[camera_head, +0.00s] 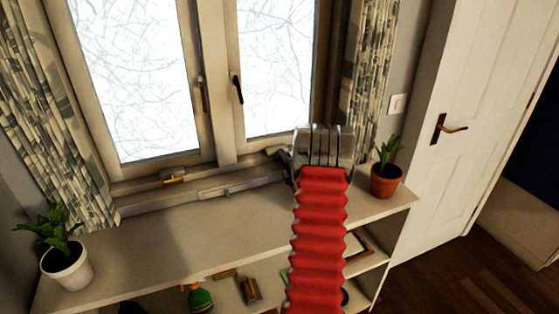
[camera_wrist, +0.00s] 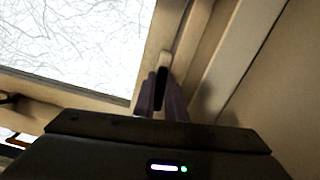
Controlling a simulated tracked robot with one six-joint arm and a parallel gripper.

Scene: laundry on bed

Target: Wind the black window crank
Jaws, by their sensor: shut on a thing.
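My gripper (camera_head: 284,160) is at the lower right corner of the window, just above the sill, largely hidden behind my red-sleeved arm. In the wrist view its two purple-grey fingers (camera_wrist: 162,88) are shut on a narrow black part, which I take to be the black window crank (camera_wrist: 161,96). A pale rounded piece (camera_wrist: 165,59) shows just beyond the fingertips, against the frame. The crank's base and full shape are hidden. A separate black window handle (camera_head: 237,89) hangs on the middle of the window frame.
A white shelf (camera_head: 190,236) runs below the window. A terracotta-potted plant (camera_head: 387,180) stands close to the right of my arm; a white-potted plant (camera_head: 67,266) stands at the left. A patterned curtain (camera_head: 368,80) hangs right of the window. The shelf's middle top is clear.

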